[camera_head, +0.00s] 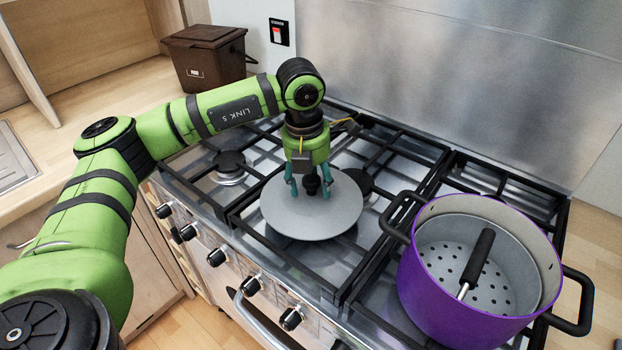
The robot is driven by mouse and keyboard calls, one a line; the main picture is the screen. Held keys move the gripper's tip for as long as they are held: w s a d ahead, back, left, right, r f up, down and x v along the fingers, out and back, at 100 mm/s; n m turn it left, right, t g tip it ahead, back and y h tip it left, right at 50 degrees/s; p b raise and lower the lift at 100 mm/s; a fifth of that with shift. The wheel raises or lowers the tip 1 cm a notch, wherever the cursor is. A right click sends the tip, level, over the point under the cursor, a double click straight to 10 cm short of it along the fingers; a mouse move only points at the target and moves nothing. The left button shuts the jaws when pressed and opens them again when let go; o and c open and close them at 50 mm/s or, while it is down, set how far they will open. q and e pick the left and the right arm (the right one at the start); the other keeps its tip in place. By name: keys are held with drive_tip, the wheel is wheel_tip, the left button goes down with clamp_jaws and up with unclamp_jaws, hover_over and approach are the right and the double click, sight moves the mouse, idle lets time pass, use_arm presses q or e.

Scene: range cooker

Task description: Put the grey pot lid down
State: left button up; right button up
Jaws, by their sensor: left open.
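The grey pot lid (312,219) is a round disc with a dark knob (313,184) at its centre. It lies roughly level over the middle of the cooker's black grates; I cannot tell whether it fully rests on them. My left gripper (309,188) points straight down above the lid, its teal fingers open on either side of the knob. My right gripper does not show.
A purple pot (445,300) with black side handles stands on the right of the range cooker (222,257). A perforated insert and a black-handled utensil (477,262) show inside it. A brown bin (207,55) stands on the counter behind my left arm. Knobs line the cooker's front.

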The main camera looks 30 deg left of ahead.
sight(306, 182)
use_arm(q)
drive_tip(key=shift+r, duration=0.1)
wheel_tip(306, 182, up, 12)
drive_tip(key=s+b, duration=0.1)
drive_tip(key=b, duration=0.1)
drive_tip(key=shift+s+a, duration=0.15)
drive_tip(key=shift+s, duration=0.05)
